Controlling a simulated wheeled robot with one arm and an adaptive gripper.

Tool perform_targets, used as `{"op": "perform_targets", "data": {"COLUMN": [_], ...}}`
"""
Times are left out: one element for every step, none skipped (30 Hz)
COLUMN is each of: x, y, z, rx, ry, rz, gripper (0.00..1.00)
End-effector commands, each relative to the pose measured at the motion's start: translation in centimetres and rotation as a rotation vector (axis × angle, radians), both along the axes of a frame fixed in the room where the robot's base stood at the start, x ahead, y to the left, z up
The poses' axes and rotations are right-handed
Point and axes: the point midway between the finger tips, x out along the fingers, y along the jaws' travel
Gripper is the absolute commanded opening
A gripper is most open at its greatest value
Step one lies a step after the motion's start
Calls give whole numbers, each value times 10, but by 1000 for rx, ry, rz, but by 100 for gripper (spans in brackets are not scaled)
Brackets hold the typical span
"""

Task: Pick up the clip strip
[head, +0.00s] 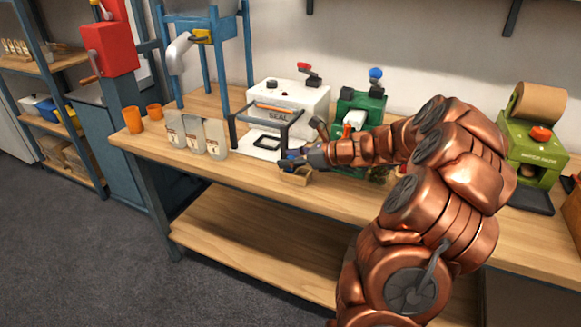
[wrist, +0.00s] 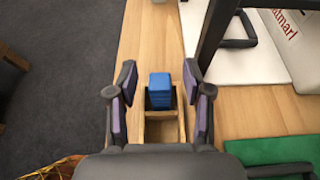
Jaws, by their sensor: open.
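Blue strips, apparently the clip strips (wrist: 159,91), stand stacked in the far compartment of a small wooden box (wrist: 161,131). The near compartment looks empty. The box also shows in the head view (head: 297,177) near the table's front edge, partly behind my gripper (head: 291,160). In the wrist view my gripper (wrist: 158,85) is open, one finger on each side of the box and the blue stack. The fingers appear apart from the strips. How high they are above the box is hard to tell.
A white sealer (head: 290,105) with a dark frame stands just beyond the box. Several clear bags (head: 193,135) and orange cups (head: 133,120) stand to the left. A green machine (head: 360,112) is behind my arm. A green mat (wrist: 270,151) lies at the wrist view's lower right.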

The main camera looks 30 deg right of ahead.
Motion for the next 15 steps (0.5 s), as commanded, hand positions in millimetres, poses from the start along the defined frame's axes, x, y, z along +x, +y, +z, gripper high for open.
{"op": "perform_targets", "data": {"x": [0, 0, 0, 0, 0, 0, 0, 0, 0, 0, 0, 0, 0, 0, 0], "y": [0, 0, 0, 0, 0, 0, 0, 0, 0, 0, 0, 0, 0, 0, 0], "z": [0, 0, 0, 0, 0, 0, 0, 0, 0, 0, 0, 0, 0, 0, 0], "rx": [0, 0, 0, 0, 0, 0, 0, -1, -1, -1, -1, -1, -1, -1, -1], "ry": [0, 0, 0, 0, 0, 0, 0, 1, 1, 1, 1, 1, 1, 1, 1], "rz": [0, 0, 0, 0, 0, 0, 0, 0, 0, 0, 0, 0, 0, 0, 0], "gripper": [50, 50, 47, 44, 41, 36, 33, 30, 26, 23, 20, 16, 12, 9, 5]}}
